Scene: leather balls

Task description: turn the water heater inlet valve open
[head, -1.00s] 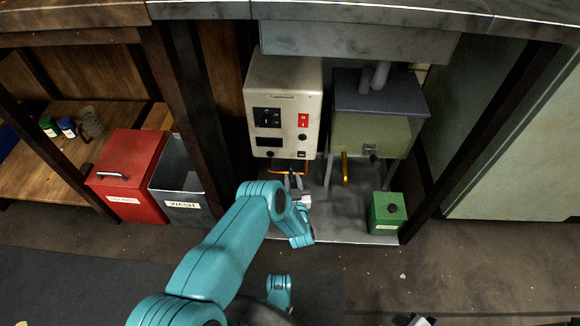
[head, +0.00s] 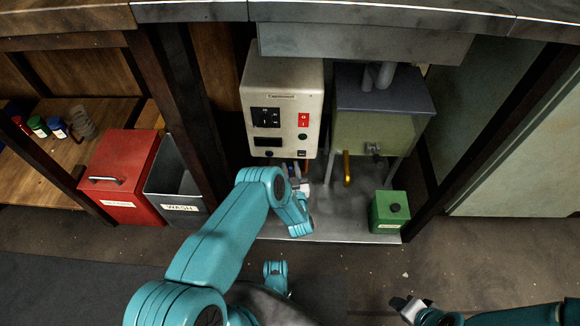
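The water heater looks to be the cream box (head: 282,125) with dark panels and a red switch, under the counter. Short pipe ends show below its bottom edge, one of them copper-coloured. My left gripper (head: 299,178) is just under the box, in front of these pipes. Something small and bluish shows at its fingertips, but I cannot tell whether it is the inlet valve's handle or whether the fingers touch it. The teal wrist and the gripper hide most of the valve area. My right gripper (head: 408,304) is low at the bottom right, far from the heater; its finger gap is unclear.
A greenish tank (head: 372,138) with a yellow pipe (head: 346,168) stands right of the heater. A green can (head: 389,212) stands on the grey base plate. A red box (head: 120,180) and a grey bin (head: 176,196) are at the left. Dark posts flank the bay.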

